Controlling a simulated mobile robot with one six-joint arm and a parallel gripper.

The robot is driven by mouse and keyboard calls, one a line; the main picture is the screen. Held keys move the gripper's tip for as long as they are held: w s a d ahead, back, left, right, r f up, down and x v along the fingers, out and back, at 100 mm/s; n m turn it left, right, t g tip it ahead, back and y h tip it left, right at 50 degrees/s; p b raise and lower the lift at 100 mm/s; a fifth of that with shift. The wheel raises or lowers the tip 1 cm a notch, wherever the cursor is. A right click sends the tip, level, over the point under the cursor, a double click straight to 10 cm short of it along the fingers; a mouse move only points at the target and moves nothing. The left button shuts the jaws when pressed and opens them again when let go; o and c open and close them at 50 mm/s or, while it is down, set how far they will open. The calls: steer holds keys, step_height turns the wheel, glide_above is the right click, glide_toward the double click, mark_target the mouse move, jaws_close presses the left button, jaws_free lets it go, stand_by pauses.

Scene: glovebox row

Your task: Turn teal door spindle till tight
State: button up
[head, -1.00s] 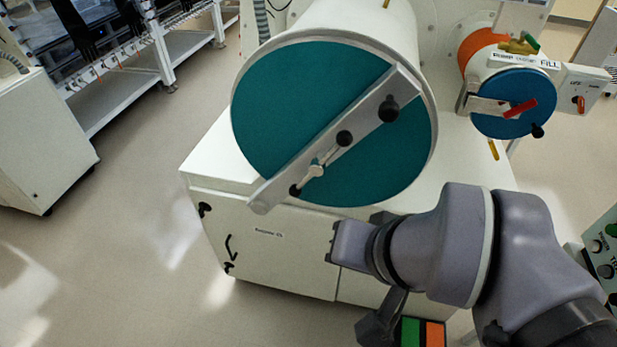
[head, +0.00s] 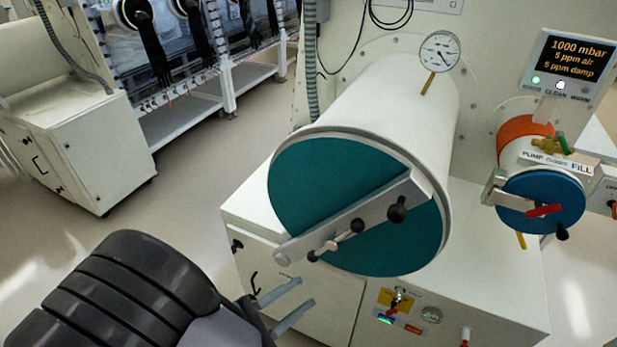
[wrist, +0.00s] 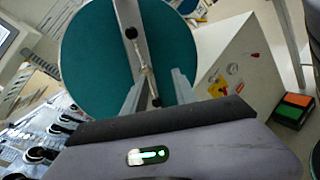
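The teal door (head: 310,180) closes the end of the large white cylinder, with a grey clamp bar (head: 375,215) slanting across it. The spindle (head: 332,244), a small metal T-handle with black knobs at its ends, sits on the bar at the middle of the door. A separate larger black knob stands further up the bar. My gripper (head: 285,303) is below and left of the door, fingers apart, with nothing between them. In the wrist view the spindle (wrist: 146,72) shows beyond and between the two open fingers (wrist: 157,92), apart from them.
A smaller blue door (head: 540,190) with a red handle is at the right. A gauge (head: 439,52) stands on the cylinder, and a display (head: 575,62) reads 1000 mbar. The white cabinet (head: 300,295) is below the door. Open floor lies to the left.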

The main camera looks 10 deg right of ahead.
mark_target(332, 244)
steer(key=w+d+t, duration=0.1)
steer(key=w+d, duration=0.2)
steer(key=w, duration=0.1)
steer(key=w+d+n+t+b, duration=0.1)
steer(key=w+d, duration=0.2)
steer(key=w, duration=0.1)
steer(key=w+d+n+t+y, duration=0.1)
steer(key=w+d, duration=0.3)
steer(key=shift+d+f+b, duration=0.1)
steer(key=shift+f+b, duration=0.2)
steer(key=shift+f, duration=0.05)
steer(key=shift+c, duration=0.2)
jaws_close()
stand_by(0.8)
